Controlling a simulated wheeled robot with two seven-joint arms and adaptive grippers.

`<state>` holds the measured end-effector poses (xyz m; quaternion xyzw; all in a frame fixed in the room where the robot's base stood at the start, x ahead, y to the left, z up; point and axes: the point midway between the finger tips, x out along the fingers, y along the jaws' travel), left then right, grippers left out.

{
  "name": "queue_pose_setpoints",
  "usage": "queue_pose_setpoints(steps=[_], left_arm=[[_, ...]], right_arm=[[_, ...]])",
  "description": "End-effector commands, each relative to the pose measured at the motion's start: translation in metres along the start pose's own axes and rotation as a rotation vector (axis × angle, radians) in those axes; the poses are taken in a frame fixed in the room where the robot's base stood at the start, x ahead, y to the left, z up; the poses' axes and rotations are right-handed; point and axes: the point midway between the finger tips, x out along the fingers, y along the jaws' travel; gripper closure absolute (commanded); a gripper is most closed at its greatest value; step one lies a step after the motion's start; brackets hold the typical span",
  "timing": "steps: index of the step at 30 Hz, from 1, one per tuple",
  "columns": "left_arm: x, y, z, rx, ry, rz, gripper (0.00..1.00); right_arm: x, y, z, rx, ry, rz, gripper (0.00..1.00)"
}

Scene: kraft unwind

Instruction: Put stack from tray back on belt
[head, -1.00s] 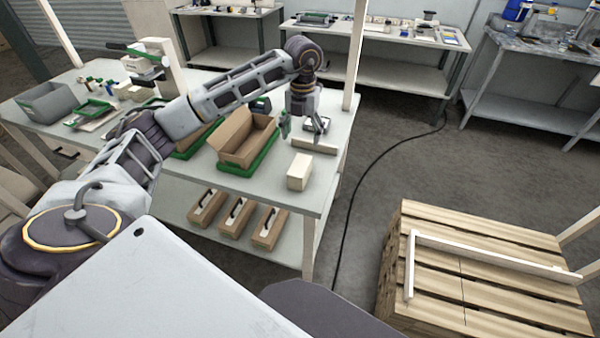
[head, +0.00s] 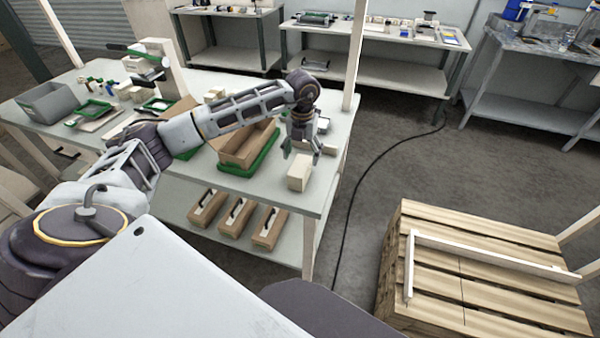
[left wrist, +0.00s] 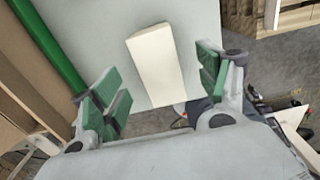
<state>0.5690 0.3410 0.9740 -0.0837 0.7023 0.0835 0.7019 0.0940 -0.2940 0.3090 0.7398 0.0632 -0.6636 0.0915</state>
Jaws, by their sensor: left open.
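A cream block-like stack (head: 299,174) sits on the grey table near its front right corner; it also shows in the left wrist view (left wrist: 155,62), between and beyond the fingers. My left gripper (head: 301,155) is open and empty, just behind and above this stack in the head view. Its green finger pads also show in the left wrist view (left wrist: 158,88), one on each side of the stack and apart from it. A green tray (head: 236,171) holding an open cardboard box stands left of the stack. I cannot make out which part is the belt. My right gripper is not in view.
The cardboard box (head: 240,152) rises close to the left of my gripper. The table's front edge (head: 245,197) runs just before the stack. Several brown boxes sit on the shelf below. A wooden pallet (head: 480,280) stands on the floor at right.

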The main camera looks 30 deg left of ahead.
Motion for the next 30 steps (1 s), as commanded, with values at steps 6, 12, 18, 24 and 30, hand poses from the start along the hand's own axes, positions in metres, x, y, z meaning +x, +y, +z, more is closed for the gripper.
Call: queue_pose_setpoints(steps=[6, 12, 18, 24, 30], left_arm=[[0.01, 0.0, 0.0, 0.0, -0.001, 0.0, 0.25], [0.01, 0.0, 0.0, 0.0, -0.001, 0.0, 0.25], [0.013, 0.001, -0.002, 0.0, 0.0, 0.001, 0.25], [0.028, 0.002, -0.008, 0.0, 0.002, 0.001, 0.25], [0.049, 0.003, -0.012, -0.001, 0.001, 0.001, 0.25]], right_arm=[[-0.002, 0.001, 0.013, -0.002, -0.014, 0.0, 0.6], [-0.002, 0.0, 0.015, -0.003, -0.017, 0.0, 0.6], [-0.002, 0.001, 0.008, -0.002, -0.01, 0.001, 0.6], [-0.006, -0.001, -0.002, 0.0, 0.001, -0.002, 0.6], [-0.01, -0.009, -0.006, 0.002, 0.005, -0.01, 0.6]])
